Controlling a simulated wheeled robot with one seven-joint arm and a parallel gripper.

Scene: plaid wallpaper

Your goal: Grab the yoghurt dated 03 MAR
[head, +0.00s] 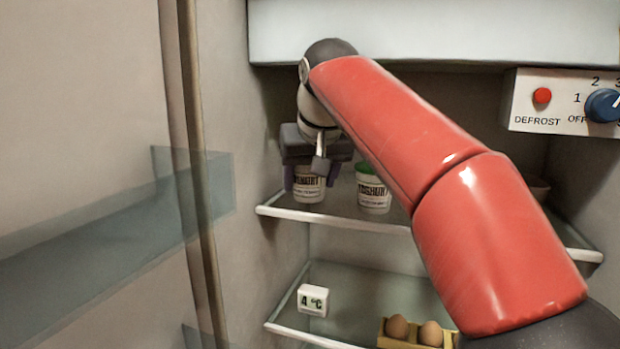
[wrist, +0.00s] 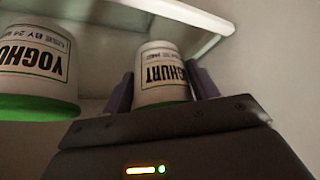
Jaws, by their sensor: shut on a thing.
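My gripper (head: 310,176) is shut on a white yoghurt cup (head: 309,188) at the left of the upper shelf. In the wrist view, which is upside down, the held yoghurt cup (wrist: 163,75) sits between the two purple fingers of my gripper (wrist: 162,88). Its date line is too small and blurred to read, and my gripper hides its top. A second yoghurt cup (head: 373,196) with a green lid stands to its right, apart from it. In the wrist view the second yoghurt cup (wrist: 35,65) reads "USE BY 24 M", the rest cut off.
The glass upper shelf (head: 335,216) has a white front edge. Below, a thermometer (head: 312,300) reading 4 °C and eggs in a yellow holder (head: 410,341) stand on the lower shelf. A control panel (head: 560,102) is at upper right. The fridge's left wall is close to my gripper.

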